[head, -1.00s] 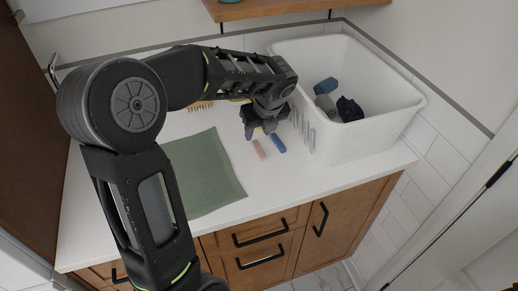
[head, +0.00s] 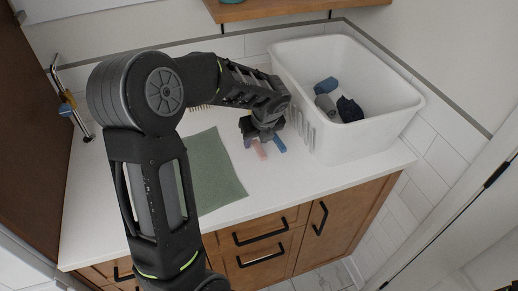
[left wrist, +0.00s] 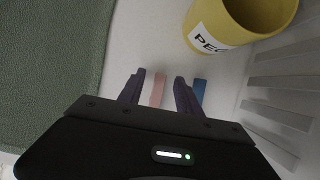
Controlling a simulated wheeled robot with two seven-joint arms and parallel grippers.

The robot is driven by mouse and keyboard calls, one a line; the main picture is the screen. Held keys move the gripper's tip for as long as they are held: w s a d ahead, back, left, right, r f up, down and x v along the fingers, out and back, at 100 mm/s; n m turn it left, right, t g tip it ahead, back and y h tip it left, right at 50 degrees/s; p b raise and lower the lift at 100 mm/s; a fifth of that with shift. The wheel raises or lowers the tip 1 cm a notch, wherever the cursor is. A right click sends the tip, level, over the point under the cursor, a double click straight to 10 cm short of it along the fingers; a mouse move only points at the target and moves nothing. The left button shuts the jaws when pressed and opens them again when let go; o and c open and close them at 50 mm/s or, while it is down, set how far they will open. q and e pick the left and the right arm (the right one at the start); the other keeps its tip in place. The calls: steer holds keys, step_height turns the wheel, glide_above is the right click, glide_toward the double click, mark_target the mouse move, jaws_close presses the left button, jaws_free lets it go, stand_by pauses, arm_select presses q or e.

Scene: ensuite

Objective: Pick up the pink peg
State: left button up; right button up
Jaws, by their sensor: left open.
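The pink peg (head: 260,150) lies on the white counter, to the right of the green mat. In the left wrist view the pink peg (left wrist: 157,90) shows between my two open fingers, nearer the left one. A blue peg (head: 280,144) lies just to its right; in the left wrist view the blue peg (left wrist: 199,92) is outside the right finger. My left gripper (head: 255,142) is open and low over the pegs. In the left wrist view the left gripper's fingertips (left wrist: 158,80) flank the pink peg. The pink peg's near end is hidden behind the gripper body. My right gripper is not seen.
A yellow cup (left wrist: 240,20) with a "PEG" label stands near the pegs. A white bin (head: 350,148) with several dark and blue items stands to the right. The green mat (head: 215,172) lies left. A brush (head: 199,109) lies behind the arm.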

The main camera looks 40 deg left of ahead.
arm_select(q)
steer(key=shift+f, duration=0.1)
steer(key=shift+c, duration=0.4)
jaws_close()
stand_by(0.4)
